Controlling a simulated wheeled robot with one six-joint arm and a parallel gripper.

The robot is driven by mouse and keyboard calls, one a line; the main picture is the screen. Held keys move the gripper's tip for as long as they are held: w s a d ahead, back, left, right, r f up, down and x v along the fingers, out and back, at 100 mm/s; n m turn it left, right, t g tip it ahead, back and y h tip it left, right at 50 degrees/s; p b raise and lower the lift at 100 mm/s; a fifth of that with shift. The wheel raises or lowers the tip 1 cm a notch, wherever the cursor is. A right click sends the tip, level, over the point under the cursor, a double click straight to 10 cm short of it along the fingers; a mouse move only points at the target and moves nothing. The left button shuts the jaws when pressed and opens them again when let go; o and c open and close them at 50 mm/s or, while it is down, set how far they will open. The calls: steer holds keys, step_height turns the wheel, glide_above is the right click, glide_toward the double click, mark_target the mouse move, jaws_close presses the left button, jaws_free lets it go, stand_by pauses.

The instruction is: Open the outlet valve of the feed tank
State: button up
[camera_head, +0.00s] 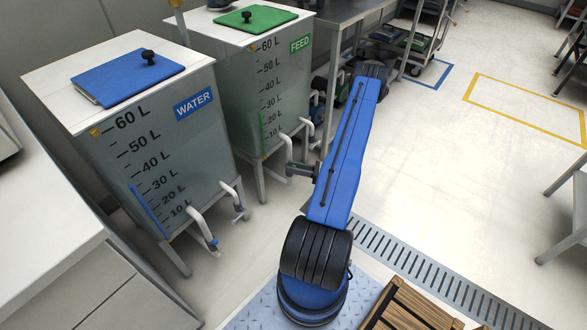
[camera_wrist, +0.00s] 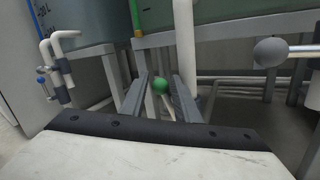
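The feed tank (camera_head: 282,88) has a green lid and a FEED label and stands behind the water tank. Pale outlet pipes (camera_head: 288,150) stick out low on its front. In the wrist view, a green ball knob (camera_wrist: 161,85) on a pale stem appears between the fingers of my gripper (camera_wrist: 167,80), near their tips. The fingers are apart, and I see no clear contact with the knob; depth is hard to judge. The feed tank's underside and frame (camera_wrist: 225,38) are beyond. In the head view my blue arm hides much of the gripper area.
The water tank (camera_head: 150,150) with a blue lid stands front left, its outlet pipes (camera_head: 203,225) jutting out. In the wrist view, a pale pipe (camera_wrist: 186,40) rises behind the fingers and a grey ball (camera_wrist: 270,51) on a bar is at right. Open floor (camera_head: 450,150) lies right.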

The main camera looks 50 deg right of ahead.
steer(key=s+d+n, duration=0.1)
steer(key=s+d, duration=0.3)
steer(key=s, duration=0.3)
steer(key=s+d+n+g, duration=0.1)
steer(key=s+d, duration=0.2)
steer(key=s, duration=0.4)
steer(key=shift+s+d+f+n+h, duration=0.3)
steer(key=shift+s+d+f, duration=0.1)
steer(key=shift+d, duration=0.1)
steer(key=c, duration=0.3)
steer(key=w+a+n, duration=0.1)
steer(key=w+a, duration=0.1)
steer(key=w, duration=0.3)
steer(key=w+a+n+y, duration=0.1)
steer(key=w+a, duration=0.2)
steer(key=w, duration=0.2)
steer(key=w+a+n+g, duration=0.1)
steer(key=w+a, duration=0.2)
steer(key=w, duration=0.1)
steer(key=shift+w+a+r+n, duration=0.2)
steer(key=shift+w+r+n, duration=0.1)
steer(key=shift+w+n, duration=0.1)
